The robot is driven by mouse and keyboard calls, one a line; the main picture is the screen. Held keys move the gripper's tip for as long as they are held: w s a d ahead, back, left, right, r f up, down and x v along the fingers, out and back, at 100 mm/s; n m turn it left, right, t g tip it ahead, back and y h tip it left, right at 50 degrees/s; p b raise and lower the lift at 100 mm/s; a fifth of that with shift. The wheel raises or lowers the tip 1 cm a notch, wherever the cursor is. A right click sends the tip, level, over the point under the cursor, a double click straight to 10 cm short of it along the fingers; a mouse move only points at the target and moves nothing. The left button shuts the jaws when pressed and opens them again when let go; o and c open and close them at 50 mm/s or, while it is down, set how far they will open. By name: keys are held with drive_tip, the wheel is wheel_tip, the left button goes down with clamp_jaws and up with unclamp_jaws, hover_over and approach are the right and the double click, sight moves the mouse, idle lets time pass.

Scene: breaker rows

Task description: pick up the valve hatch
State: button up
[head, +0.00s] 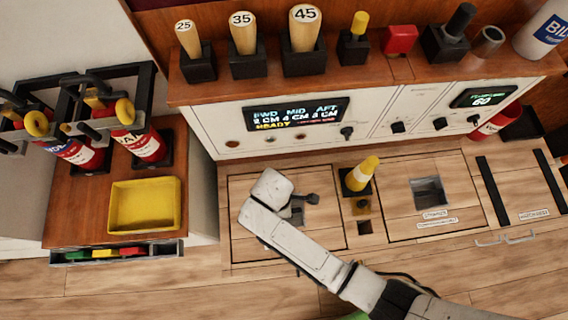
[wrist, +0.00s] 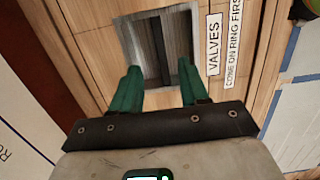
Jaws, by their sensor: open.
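The valve hatch (head: 250,245) is a square wooden panel set flush in the floor, below the control console in the head view. My arm covers its middle. In the wrist view, the hatch (wrist: 95,50) shows a grey recess with a dark strip down its middle, next to a label (wrist: 213,45) reading "VALVES" and "CONE ON RING FIRST". My gripper (wrist: 158,80) points down over the recess. Its two green fingers are apart, one at either side of the recess's near end, with nothing seen between them. Whether the fingertips touch the recess is unclear.
A yellow cone (head: 361,173) stands on a dark base right of the hatch. Another floor hatch (head: 400,205) with a grey recess lies further right. A yellow tray (head: 145,204) and red extinguisher-like bottles (head: 140,147) stand on the left cabinet. Front floor is partly clear.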

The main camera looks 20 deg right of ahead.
wheel_tip(320, 180, down, 8)
drive_tip(key=shift+s+d+r+b, duration=0.1)
drive_tip(key=shift+b, duration=1.05)
drive_tip(key=shift+c, duration=0.4)
clamp_jaws()
drive_tip(key=shift+r, duration=0.1)
idle(0.3)
